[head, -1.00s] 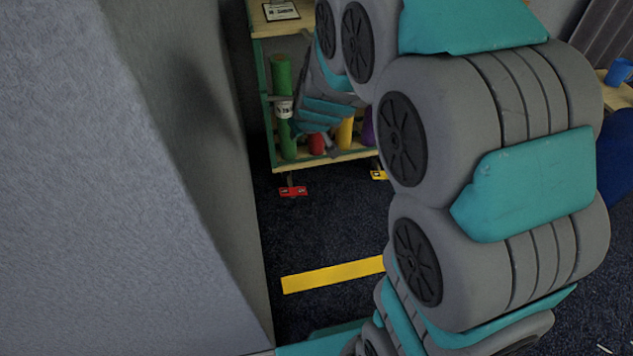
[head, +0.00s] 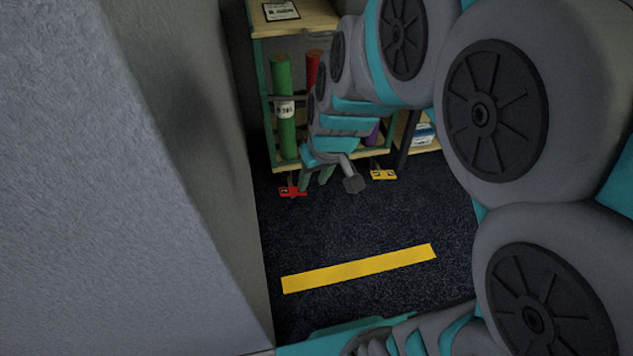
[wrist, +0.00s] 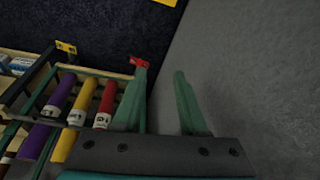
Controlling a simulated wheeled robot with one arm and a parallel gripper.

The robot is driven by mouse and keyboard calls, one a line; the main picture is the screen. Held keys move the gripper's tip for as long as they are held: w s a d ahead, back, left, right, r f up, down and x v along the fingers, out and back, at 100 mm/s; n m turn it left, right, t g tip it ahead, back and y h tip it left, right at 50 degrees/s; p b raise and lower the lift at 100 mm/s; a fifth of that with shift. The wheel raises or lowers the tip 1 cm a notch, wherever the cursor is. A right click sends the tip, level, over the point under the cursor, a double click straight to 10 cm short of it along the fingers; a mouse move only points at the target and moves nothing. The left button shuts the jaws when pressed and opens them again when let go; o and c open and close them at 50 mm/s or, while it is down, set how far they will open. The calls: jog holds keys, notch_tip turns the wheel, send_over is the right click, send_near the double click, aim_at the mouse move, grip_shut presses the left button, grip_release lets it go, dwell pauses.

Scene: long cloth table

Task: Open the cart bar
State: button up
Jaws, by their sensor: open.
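The cart (head: 300,22) stands at the back in the head view, with wooden shelves and a green frame. It holds upright coloured tubes, including a green tube (head: 283,125) and a red tube (head: 313,68). A thin grey bar (head: 273,98) runs across the front of the tubes; my arm hides most of it. A red pedal (head: 293,191) and a yellow pedal (head: 383,175) sit under the cart. My gripper (head: 316,181) is open and low, close to the red pedal. In the wrist view, my gripper (wrist: 161,72) has its green fingers apart and empty, with the red pedal (wrist: 139,62) just beyond the left fingertip.
A grey wall (head: 120,180) stands close on the left and fills the right of the wrist view. A yellow floor strip (head: 360,268) lies on the dark carpet before the cart. A shelf with boxes (head: 423,134) stands right of the cart. The carpet between is clear.

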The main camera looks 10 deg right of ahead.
jog(key=shift+s, duration=0.8)
